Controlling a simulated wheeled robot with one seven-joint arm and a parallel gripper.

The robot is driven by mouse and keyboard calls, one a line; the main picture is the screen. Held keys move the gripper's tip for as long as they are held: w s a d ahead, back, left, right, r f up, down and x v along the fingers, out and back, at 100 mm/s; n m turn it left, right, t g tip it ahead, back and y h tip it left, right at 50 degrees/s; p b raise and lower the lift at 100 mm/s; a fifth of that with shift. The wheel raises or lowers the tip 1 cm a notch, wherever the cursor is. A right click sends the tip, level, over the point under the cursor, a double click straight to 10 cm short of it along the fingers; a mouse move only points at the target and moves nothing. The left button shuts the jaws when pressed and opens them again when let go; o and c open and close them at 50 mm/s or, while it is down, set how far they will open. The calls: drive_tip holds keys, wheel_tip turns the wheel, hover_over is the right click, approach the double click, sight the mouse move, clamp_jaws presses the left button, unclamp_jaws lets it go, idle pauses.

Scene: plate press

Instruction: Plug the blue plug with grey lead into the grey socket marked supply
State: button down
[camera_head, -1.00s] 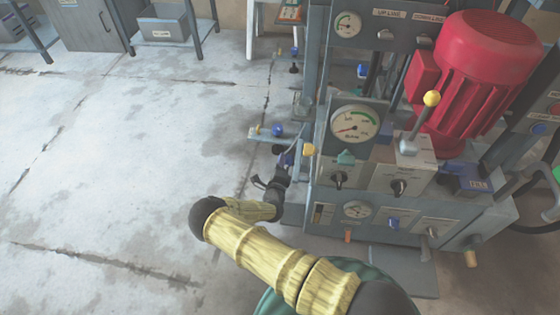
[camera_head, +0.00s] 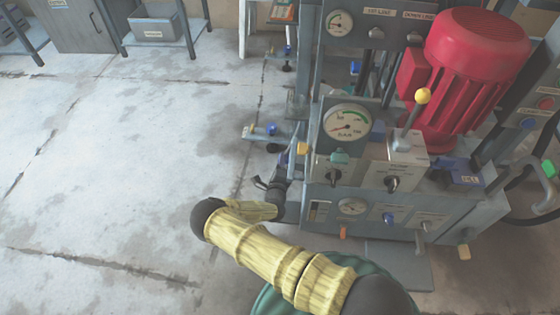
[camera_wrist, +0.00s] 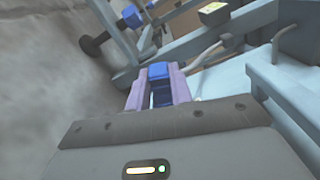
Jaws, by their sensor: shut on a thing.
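In the wrist view a blue plug (camera_wrist: 158,72) sits between the two purple fingers of my gripper (camera_wrist: 158,82), which is shut on it. A grey lead (camera_wrist: 207,55) shows just right of the fingers; where it joins the plug is hidden. In the head view my gripper (camera_head: 283,166) is small, at the left side of the press, by its lower frame. I cannot make out the grey socket marked supply in either view.
The press with a red motor (camera_head: 478,55), a pressure gauge (camera_head: 347,127) and a yellow-knobbed lever (camera_head: 422,97) stands right of my arm. A side bracket with a blue knob (camera_head: 271,128) sticks out beyond my gripper. Open concrete floor (camera_head: 110,170) lies to the left.

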drive_tip(key=shift+d, duration=0.15)
drive_tip(key=c, duration=1.2)
unclamp_jaws()
drive_tip(key=shift+o, duration=0.2)
drive_tip(key=shift+a, duration=0.2)
drive_tip(key=a+b, duration=0.2)
drive_tip(key=b, duration=0.1)
drive_tip(key=a+b, duration=0.1)
drive_tip(key=shift+w+a+r, duration=0.2)
drive_tip(key=shift+w+a, duration=0.15)
drive_tip(key=shift+w+b, duration=0.1)
drive_tip(key=shift+b, duration=0.55)
